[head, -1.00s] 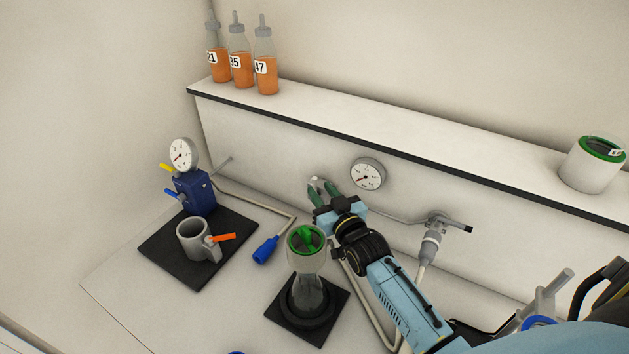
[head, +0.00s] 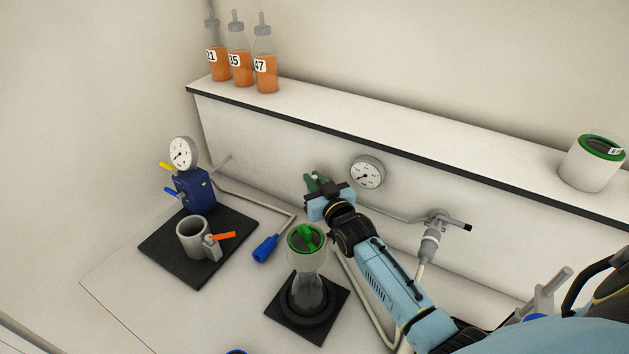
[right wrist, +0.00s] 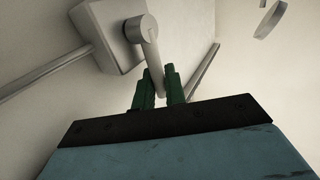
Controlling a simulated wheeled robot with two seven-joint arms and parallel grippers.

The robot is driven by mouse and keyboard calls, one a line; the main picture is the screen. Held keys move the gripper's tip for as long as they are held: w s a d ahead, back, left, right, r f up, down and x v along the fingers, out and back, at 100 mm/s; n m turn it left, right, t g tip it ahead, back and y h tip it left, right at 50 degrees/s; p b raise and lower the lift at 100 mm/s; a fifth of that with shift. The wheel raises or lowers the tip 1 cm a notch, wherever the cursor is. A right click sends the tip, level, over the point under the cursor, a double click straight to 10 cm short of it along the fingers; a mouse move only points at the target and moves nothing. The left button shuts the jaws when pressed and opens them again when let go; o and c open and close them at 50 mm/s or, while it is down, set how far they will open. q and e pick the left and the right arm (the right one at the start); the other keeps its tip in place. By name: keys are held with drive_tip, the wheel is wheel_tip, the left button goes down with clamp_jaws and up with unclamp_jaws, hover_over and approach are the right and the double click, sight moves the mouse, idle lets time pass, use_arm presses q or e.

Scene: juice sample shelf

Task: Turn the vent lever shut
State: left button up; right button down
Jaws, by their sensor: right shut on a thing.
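A light grey lever (right wrist: 151,52) hangs from a round hub (right wrist: 140,27) on a pale box on the wall, in the right wrist view. The two green fingers of my right gripper (right wrist: 160,80) are shut on its lower end, one on each side. In the head view my right gripper (head: 316,180) is against the wall below the shelf, left of the round wall gauge, and hides most of the lever. My left gripper is in neither view.
A gauge (head: 367,172) and a pipe with a valve (head: 437,218) are right of my gripper. A green-topped glass vessel (head: 307,264) stands below it. A blue gauge block (head: 194,190) and grey cup (head: 194,238) are left. Bottles (head: 240,68) and a white jar (head: 592,168) stand on the shelf (head: 420,135).

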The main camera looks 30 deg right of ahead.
drive_tip(key=shift+s+f+b, duration=0.1)
drive_tip(key=shift+f+b, duration=0.05)
drive_tip(key=shift+b, duration=0.35)
drive_tip(key=m+t+b, duration=0.1)
drive_tip(key=b, duration=0.2)
drive_tip(key=s+d+m+t+b, duration=0.1)
drive_tip(key=m+t+b, duration=0.1)
drive_tip(key=b, duration=0.1)
drive_tip(key=shift+s+f+t+h, duration=0.1)
drive_tip(key=shift+s+t+h, duration=0.2)
drive_tip(key=shift+h, duration=0.1)
drive_tip(key=c, duration=1.5)
unclamp_jaws()
drive_tip(key=shift+c, duration=0.2)
drive_tip(key=p+v, duration=0.3)
drive_tip(key=v, duration=1)
drive_tip(key=shift+s, duration=0.2)
